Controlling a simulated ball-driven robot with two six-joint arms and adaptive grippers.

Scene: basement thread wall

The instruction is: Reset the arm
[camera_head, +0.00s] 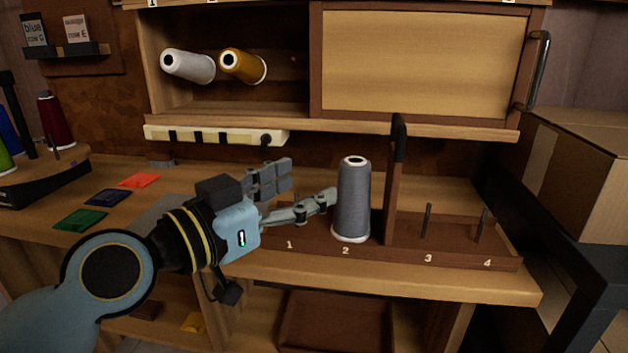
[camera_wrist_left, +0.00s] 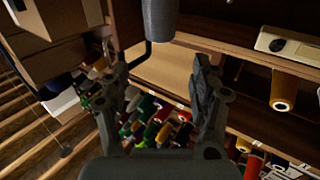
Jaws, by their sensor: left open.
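My left gripper (camera_head: 309,181) reaches in from the left over the table, with its fingers spread and nothing between them. Its fingers also show apart in the wrist view (camera_wrist_left: 162,65). A grey thread spool (camera_head: 353,198) stands upright at place 2 of the brown peg rack (camera_head: 456,248), just right of the fingers. I cannot tell whether the lower fingertip touches it. The spool also shows at the top of the wrist view (camera_wrist_left: 159,18), beyond the fingers. My arm and gripper partly hide place 1. My right gripper is out of view.
A white spool (camera_head: 188,66) and a golden spool (camera_head: 243,66) lie in the open cubby. A power strip (camera_head: 215,136) runs below it. A dark upright post (camera_head: 396,185) divides the rack; pegs 3 and 4 are bare. Cardboard boxes (camera_head: 580,165) stand right.

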